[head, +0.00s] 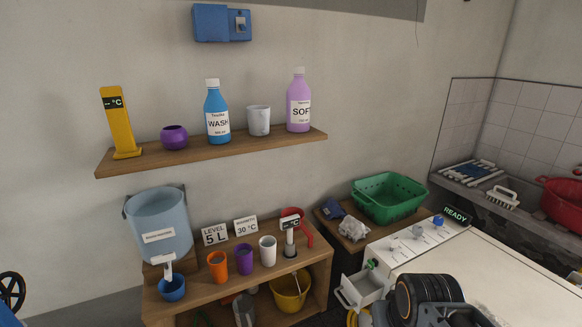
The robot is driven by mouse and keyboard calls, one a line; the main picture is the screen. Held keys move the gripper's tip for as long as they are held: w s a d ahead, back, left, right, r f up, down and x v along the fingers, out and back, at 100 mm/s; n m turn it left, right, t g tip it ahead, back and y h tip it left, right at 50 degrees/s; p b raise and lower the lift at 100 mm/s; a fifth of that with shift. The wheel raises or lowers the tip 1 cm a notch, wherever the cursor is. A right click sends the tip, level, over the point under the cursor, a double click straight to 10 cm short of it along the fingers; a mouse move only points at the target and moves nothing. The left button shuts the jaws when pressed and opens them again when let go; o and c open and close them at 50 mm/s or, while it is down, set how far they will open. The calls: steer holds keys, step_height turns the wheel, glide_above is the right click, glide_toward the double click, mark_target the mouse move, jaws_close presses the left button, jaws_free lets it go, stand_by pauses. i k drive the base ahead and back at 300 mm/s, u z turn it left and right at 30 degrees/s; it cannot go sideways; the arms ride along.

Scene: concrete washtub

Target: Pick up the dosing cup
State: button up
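Several cups are in view, and I cannot tell for sure which is the dosing cup. A purple round cup (174,138) and a grey-white cup (258,120) stand on the upper wooden shelf (215,152). An orange cup (217,266), a purple cup (244,259) and a white cup (267,250) stand in a row on the lower unit. A blue cup (172,288) is under the tap of the blue water container (160,222). Dark parts of my arm show at the bottom right; my gripper's fingers are not visible.
A blue WASH bottle (217,108) and a purple SOF bottle (299,101) flank the grey-white cup. A yellow display stand (119,122) is at the shelf's left end. A washing machine (500,258) with an open drawer (364,287) and a green basket (388,198) are at right.

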mark_target(258, 116)
steer(key=z, duration=0.05)
steer(key=k, duration=0.5)
steer(key=u, duration=0.8)
steer(key=i, duration=0.95)
steer(key=u, duration=0.2)
